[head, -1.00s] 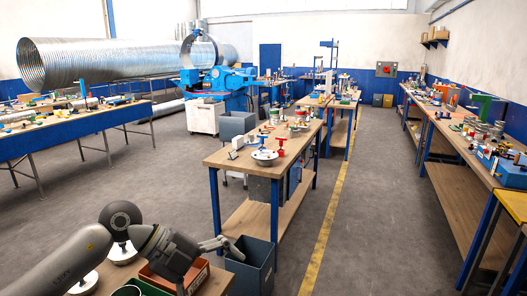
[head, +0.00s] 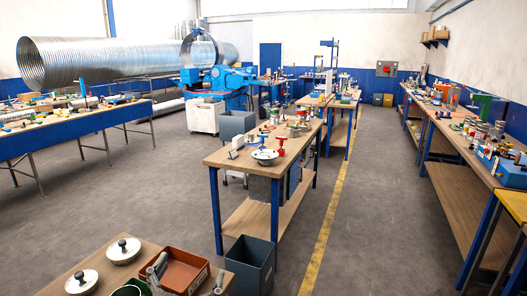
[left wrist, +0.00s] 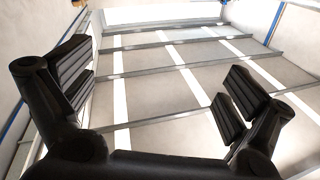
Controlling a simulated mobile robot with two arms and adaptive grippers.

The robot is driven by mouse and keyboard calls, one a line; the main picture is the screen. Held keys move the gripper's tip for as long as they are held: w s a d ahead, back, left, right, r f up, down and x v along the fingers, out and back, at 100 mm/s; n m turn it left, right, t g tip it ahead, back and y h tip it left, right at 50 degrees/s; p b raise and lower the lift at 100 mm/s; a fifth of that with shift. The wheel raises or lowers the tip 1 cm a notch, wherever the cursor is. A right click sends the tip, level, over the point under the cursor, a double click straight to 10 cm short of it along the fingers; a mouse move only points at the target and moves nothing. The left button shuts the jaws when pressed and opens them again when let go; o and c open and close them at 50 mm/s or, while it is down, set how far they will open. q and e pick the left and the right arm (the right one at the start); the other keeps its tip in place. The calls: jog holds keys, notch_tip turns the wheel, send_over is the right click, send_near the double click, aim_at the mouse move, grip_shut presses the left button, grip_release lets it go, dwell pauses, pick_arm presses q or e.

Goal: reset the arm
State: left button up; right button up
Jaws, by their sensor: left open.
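My left gripper (head: 188,276) shows at the bottom edge of the head view, low in front of a red-brown tray (head: 187,270) on the near table. Only its fingers show there; the rest of the arm is out of the picture. In the left wrist view the two black fingers (left wrist: 155,90) stand wide apart with nothing between them. That camera looks up at the ceiling beams and panels. My right gripper is in neither view.
A workbench (head: 245,160) is farther ahead. Open floor (head: 400,220) lies to the right.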

pick_arm(q)
jog(key=s+a+f+n+g+y, duration=0.1)
jog(key=s+a+f+g+y, duration=0.1)
jog(key=f, duration=0.3)
jog(key=s+a+f+n+g+y, duration=0.1)
jog(key=s+a+f+g, duration=0.15)
jog(key=f, duration=0.25)
jog(key=s+a+f+g, duration=0.1)
jog(key=s+f+g, duration=0.5)
jog(key=s, duration=0.5)
jog(key=s+f+g, duration=0.4)
jog(key=s+f, duration=0.5)
jog(key=s, duration=0.2)
jog(key=s+f+g+b, duration=0.25)
jog(key=f+b, duration=0.35)
jog(key=f, duration=2.7)
jog(key=s+a+f+b, duration=0.3)
jog(key=s+f+b, duration=0.1)
jog(key=s+f, duration=1.2)
notch_tip(320, 180, down, 3)
jog(key=shift+s+f+g, duration=0.15)
jog(key=shift+s+g, duration=0.25)
